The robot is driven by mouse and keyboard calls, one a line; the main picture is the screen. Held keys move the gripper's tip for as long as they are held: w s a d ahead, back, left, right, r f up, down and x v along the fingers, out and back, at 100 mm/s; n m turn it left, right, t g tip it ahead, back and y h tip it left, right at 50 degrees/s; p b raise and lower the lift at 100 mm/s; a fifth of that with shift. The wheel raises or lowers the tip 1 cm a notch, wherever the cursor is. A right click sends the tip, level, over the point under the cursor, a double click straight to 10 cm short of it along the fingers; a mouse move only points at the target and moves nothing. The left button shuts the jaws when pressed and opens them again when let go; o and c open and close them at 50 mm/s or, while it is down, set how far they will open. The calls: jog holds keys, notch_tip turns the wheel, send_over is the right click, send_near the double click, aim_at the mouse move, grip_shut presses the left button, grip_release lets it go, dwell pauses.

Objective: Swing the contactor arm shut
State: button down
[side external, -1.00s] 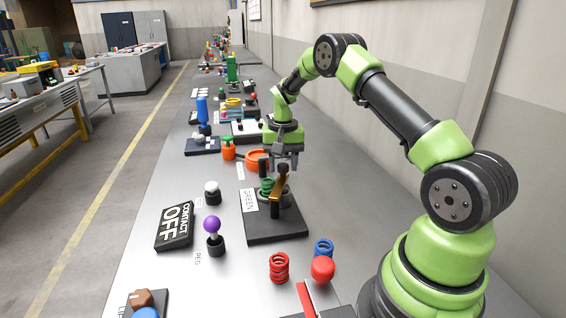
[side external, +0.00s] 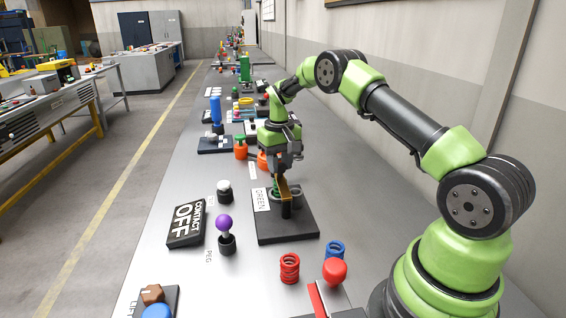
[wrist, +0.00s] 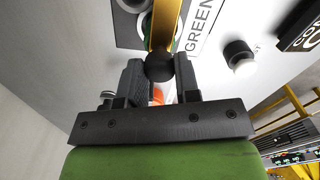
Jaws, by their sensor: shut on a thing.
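The contactor arm is a brass-coloured bar (side external: 283,188) on a black base plate (side external: 299,228) labelled GREEN. In the wrist view the bar (wrist: 161,25) runs away from me and ends near me in a round black knob (wrist: 159,67). My gripper (side external: 283,171) is low over the base, at the bar's end. In the wrist view my gripper (wrist: 158,66) has a finger on either side of the knob and is shut on it. Ring-like parts sit beside the bar on the base, partly hidden by it. Whether the bar touches a contact cannot be told.
A black sign (side external: 186,224) reads CONTACT OFF at the left. A white-topped button (side external: 225,191) and a purple-knobbed peg (side external: 226,234) stand nearby. Orange pieces (side external: 241,150) stand behind.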

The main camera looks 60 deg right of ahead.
jog(key=c, duration=0.8)
grip_release()
notch_tip(320, 180, up, 10)
jog(key=s+a+r+n+t, duration=0.1)
jog(key=s+a+r+t, duration=0.1)
jog(key=s+a+r, duration=0.35)
jog(key=s+a+r+t, duration=0.2)
jog(key=s+a+r, duration=0.1)
jog(key=a+r, duration=0.45)
jog(key=s+a+t, duration=0.1)
jog(key=s+a, duration=0.1)
jog(key=s, duration=0.3)
jog(key=s+a+f+t+y, duration=0.1)
jog(key=s+a, duration=0.1)
jog(key=s, duration=0.4)
jog(key=s+a+t+y, duration=0.1)
jog(key=s+a, duration=0.2)
jog(key=s, duration=0.2)
jog(key=shift+s+f, duration=0.15)
jog(key=shift+s, duration=0.15)
